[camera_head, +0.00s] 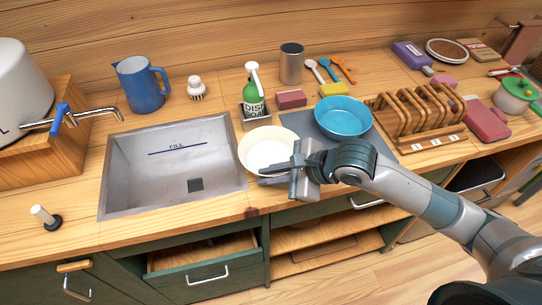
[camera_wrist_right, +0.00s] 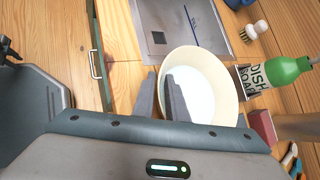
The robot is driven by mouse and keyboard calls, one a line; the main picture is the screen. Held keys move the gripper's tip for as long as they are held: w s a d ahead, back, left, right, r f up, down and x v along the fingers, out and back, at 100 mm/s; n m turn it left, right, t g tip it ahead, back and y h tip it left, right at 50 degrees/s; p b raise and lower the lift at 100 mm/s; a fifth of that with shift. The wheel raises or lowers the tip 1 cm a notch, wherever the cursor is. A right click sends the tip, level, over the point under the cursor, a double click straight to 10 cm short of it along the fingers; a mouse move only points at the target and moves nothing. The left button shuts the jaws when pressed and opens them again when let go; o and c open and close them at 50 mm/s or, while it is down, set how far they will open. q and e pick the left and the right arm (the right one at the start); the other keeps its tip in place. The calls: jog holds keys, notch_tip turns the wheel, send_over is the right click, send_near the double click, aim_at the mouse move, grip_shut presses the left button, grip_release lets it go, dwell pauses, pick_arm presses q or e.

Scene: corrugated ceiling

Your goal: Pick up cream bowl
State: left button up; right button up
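The cream bowl (camera_head: 256,143) stands upright on the wooden counter beside the sink's right edge, in front of the soap bottle. In the right wrist view the cream bowl (camera_wrist_right: 226,84) looks empty. My right gripper (camera_head: 264,175) is at its near rim, with a visible gap between the fingers. In the right wrist view the right gripper (camera_wrist_right: 160,92) has one finger outside the rim and the other over the bowl's inside. I cannot tell whether either finger touches the bowl. My left gripper is not in view.
A blue bowl (camera_head: 343,116) stands on a grey mat (camera_head: 296,122) to the right. The sink (camera_head: 130,171) lies left. A green soap bottle (camera_head: 254,97) in a caddy (camera_head: 253,117) stands behind. A wooden rack (camera_head: 421,121) is farther right. Counter left of the sink is mostly clear.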

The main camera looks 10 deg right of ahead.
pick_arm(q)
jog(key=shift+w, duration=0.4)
pick_arm(e)
grip_shut()
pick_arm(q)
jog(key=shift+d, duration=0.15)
pick_arm(e)
jog(key=shift+r, duration=0.25)
